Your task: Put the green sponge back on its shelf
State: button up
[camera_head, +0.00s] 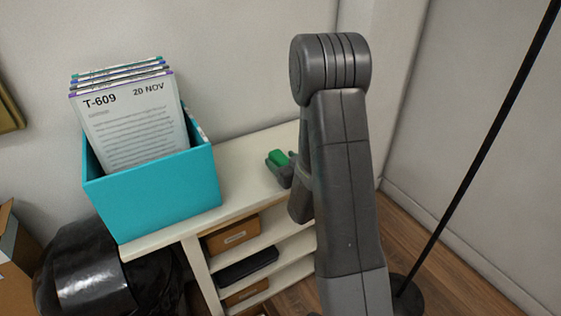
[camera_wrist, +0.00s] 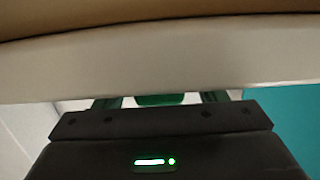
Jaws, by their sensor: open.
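The green sponge (camera_head: 278,157) shows in the head view on or just above the cream top of the shelf unit (camera_head: 245,165), right of the teal box. My gripper (camera_head: 277,166) is right at it, partly hidden behind my arm. In the wrist view, a strip of the sponge (camera_wrist: 160,99) shows between the two fingers of my gripper (camera_wrist: 160,101), which are open. A pale slab edge hides the fingertips there, and I cannot tell whether the fingers touch the sponge.
The teal box (camera_head: 160,195) holds upright papers on the unit's left end. Lower shelves hold brown boxes (camera_head: 232,236) and a black item (camera_head: 247,267). A black bag (camera_head: 85,270) stands at the left. A thin black pole (camera_head: 478,155) rises at the right.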

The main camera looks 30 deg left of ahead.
jog(key=shift+x, duration=0.75)
jog(key=c, duration=1.2)
